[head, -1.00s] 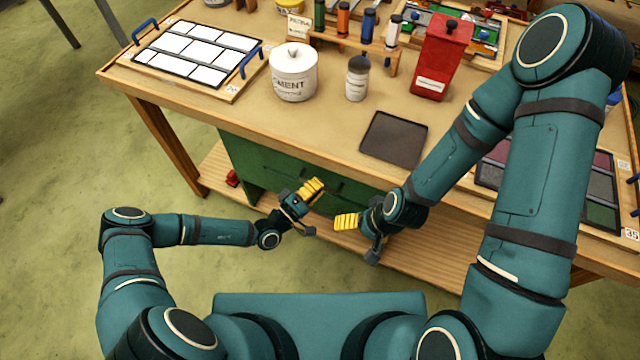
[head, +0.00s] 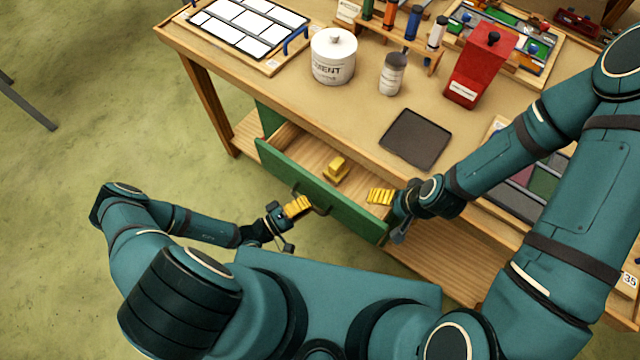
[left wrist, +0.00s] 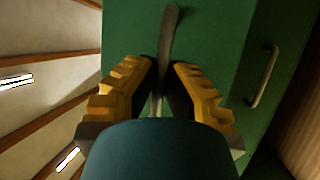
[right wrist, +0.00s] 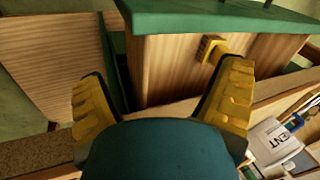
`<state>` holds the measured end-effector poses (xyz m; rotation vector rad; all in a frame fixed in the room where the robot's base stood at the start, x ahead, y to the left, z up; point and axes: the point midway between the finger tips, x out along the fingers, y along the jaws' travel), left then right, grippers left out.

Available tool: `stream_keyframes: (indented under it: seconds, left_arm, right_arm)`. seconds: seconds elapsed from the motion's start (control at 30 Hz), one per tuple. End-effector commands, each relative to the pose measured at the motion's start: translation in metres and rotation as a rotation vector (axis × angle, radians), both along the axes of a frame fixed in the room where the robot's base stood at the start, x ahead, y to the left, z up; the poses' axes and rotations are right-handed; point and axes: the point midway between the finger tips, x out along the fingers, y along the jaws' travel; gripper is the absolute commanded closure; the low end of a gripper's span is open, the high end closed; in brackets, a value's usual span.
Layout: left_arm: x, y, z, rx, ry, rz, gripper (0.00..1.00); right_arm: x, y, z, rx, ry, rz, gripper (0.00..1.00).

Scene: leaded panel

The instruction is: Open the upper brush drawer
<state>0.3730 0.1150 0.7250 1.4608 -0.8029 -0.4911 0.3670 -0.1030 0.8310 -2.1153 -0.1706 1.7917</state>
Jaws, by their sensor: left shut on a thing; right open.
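The upper drawer with a green front (head: 325,197) is pulled out from under the bench top, and its wooden inside shows. A yellow block-like thing (head: 337,169) lies in it; it also shows in the right wrist view (right wrist: 209,47). My left gripper (head: 303,207) is shut on the drawer's dark handle (head: 321,207). In the left wrist view the handle (left wrist: 170,35) runs between the yellow-padded fingers. My right gripper (head: 390,212) is open and empty by the drawer's right end.
A second handle (left wrist: 265,77) shows on green in the left wrist view. The bench (head: 300,100) carries a dark tray (head: 416,138), a white cement pot (head: 333,57), a grey-capped bottle (head: 392,74) and a red canister (head: 480,68). A wooden lower shelf (head: 440,258) lies below.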

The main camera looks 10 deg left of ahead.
Motion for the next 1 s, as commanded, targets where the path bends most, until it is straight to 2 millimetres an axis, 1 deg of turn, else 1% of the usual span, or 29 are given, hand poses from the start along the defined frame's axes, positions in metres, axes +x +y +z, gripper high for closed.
stream_keyframes:
  seconds: [0.03,0.1,0.2,0.33,0.5,0.87,0.9,0.97,1.0]
  left_arm:
    - [-0.010,0.003,0.003,-0.003,0.001,-0.001,1.00]
    - [-0.021,0.009,0.003,-0.004,-0.001,-0.001,1.00]
    - [-0.034,0.014,0.002,-0.004,-0.003,-0.001,1.00]
    - [-0.046,0.020,0.002,-0.004,-0.003,-0.002,1.00]
    - [-0.053,0.023,0.001,-0.005,-0.003,-0.002,1.00]
    - [-0.054,0.024,0.001,-0.005,-0.003,-0.003,1.00]
    - [-0.054,0.024,0.001,-0.005,-0.003,-0.003,0.83]
    - [-0.054,0.024,0.001,-0.004,-0.003,-0.003,0.62]
    - [-0.054,0.024,0.001,-0.004,-0.003,-0.002,0.59]
  right_arm:
    - [0.000,0.000,0.006,0.001,0.000,0.000,0.09]
    - [0.000,0.000,0.009,0.002,0.001,0.001,0.09]
    - [-0.001,-0.001,0.012,0.002,0.001,0.001,0.09]
    - [-0.001,-0.001,0.014,0.003,0.001,0.001,0.09]
    - [-0.001,-0.001,0.016,0.003,0.001,0.001,0.09]
    - [-0.001,-0.001,0.016,0.003,0.001,0.001,0.09]
    - [-0.001,-0.001,0.016,0.003,0.001,0.001,0.09]
    - [-0.001,-0.001,0.016,0.003,0.001,0.001,0.09]
    - [-0.001,-0.001,0.016,0.003,0.001,0.001,0.09]
